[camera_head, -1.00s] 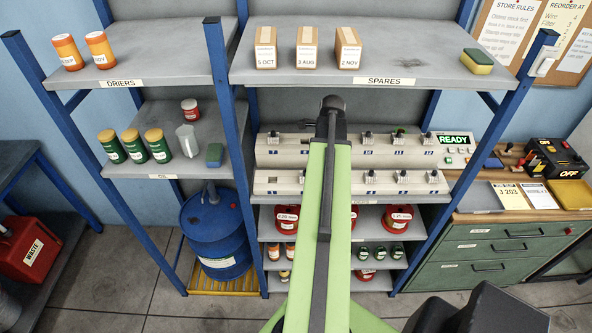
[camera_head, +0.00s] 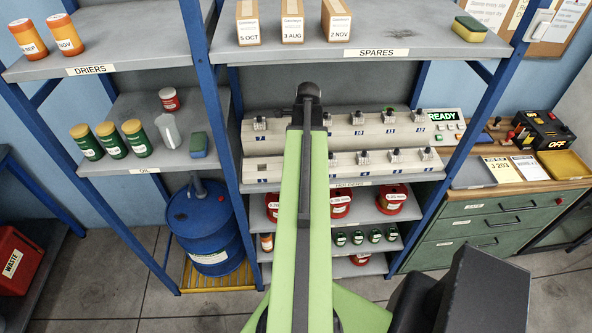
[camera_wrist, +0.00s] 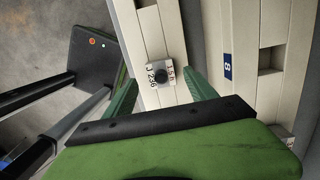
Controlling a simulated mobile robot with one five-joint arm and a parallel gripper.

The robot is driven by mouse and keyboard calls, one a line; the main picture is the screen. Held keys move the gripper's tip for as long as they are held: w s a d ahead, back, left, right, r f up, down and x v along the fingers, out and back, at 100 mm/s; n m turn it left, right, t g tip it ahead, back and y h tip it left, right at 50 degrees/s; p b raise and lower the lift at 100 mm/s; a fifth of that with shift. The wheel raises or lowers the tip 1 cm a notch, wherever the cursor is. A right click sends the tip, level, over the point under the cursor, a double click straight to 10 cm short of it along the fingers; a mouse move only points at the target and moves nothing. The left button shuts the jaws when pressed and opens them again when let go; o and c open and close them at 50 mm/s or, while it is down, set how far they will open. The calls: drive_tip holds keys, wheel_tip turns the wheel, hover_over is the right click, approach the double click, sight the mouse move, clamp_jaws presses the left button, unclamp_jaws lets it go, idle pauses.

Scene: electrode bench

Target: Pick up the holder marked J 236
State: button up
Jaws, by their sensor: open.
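In the wrist view, the holder marked J 236 (camera_wrist: 158,75) is a small pale block with a dark round knob and a tag reading 1.5 h. It sits on the cream lower bank. My gripper (camera_wrist: 161,84) is open, with one green finger to each side of the holder. I cannot tell whether either finger touches it. In the head view, my arm hides the gripper's fingers and this holder.
The cream two-row bank (camera_head: 262,146) carries several other holders. In the wrist view, an empty square socket shows beside the blue 8 label (camera_wrist: 227,66). The SPARES shelf (camera_head: 440,45) overhangs the bank. A wooden-topped cabinet (camera_head: 560,174) stands at right.

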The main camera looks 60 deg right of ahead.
drive_tip(key=f+b, duration=0.1)
drive_tip(key=f, duration=0.2)
drive_tip(key=shift+w+f+b, duration=0.1)
drive_tip(key=shift+w+b, duration=0.1)
drive_tip(key=shift+b, duration=0.15)
drive_tip(key=shift+r, duration=0.25)
clamp_jaws()
